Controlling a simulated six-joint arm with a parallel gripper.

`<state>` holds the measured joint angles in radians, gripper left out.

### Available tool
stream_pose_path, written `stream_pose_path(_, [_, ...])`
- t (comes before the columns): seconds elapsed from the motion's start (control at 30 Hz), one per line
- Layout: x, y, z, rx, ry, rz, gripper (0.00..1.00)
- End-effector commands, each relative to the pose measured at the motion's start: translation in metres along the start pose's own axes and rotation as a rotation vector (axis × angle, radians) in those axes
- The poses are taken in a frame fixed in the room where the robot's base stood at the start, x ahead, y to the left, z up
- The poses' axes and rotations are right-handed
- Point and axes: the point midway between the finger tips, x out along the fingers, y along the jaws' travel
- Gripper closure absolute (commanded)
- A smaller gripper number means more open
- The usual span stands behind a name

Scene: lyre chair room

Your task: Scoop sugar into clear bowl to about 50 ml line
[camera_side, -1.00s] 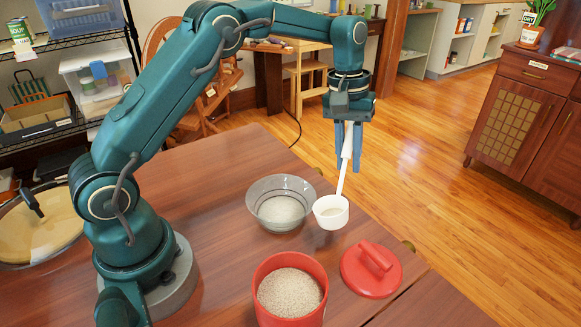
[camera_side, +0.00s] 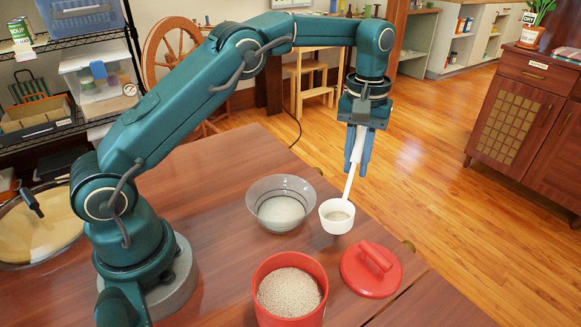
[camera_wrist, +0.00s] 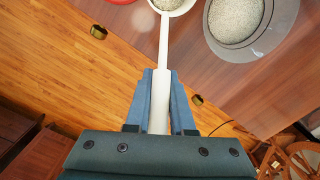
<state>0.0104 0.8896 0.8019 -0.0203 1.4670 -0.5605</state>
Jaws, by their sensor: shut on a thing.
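My gripper (camera_side: 360,150) is shut on the handle of a white scoop (camera_side: 337,216), which hangs below it above the table, to the right of the clear bowl. The scoop's cup holds some sugar. In the wrist view, my gripper (camera_wrist: 160,100) grips the handle, and the scoop cup (camera_wrist: 172,5) is cut off at the top edge. The clear bowl (camera_side: 262,190) stands on the table with sugar (camera_side: 282,212) in its bottom; it also shows in the wrist view (camera_wrist: 278,35). A red canister (camera_side: 262,272) full of sugar (camera_side: 290,292) stands at the front. I cannot read any 50 ml line.
A red lid (camera_side: 371,271) with a handle lies on the wooden table (camera_side: 215,185), right of the canister. A large bowl (camera_side: 40,228) of tan contents is at the far left. The table's right edge runs close beyond the scoop.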

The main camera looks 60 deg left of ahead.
Motion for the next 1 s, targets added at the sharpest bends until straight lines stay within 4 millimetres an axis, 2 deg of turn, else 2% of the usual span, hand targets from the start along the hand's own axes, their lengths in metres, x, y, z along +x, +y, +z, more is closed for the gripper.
stream_pose_path(0.87, [0.0008,0.0074,0.0010,-0.002,0.007,-0.052,1.00])
stream_pose_path(1.0, [-0.0055,0.0043,0.0006,0.001,0.009,-0.051,1.00])
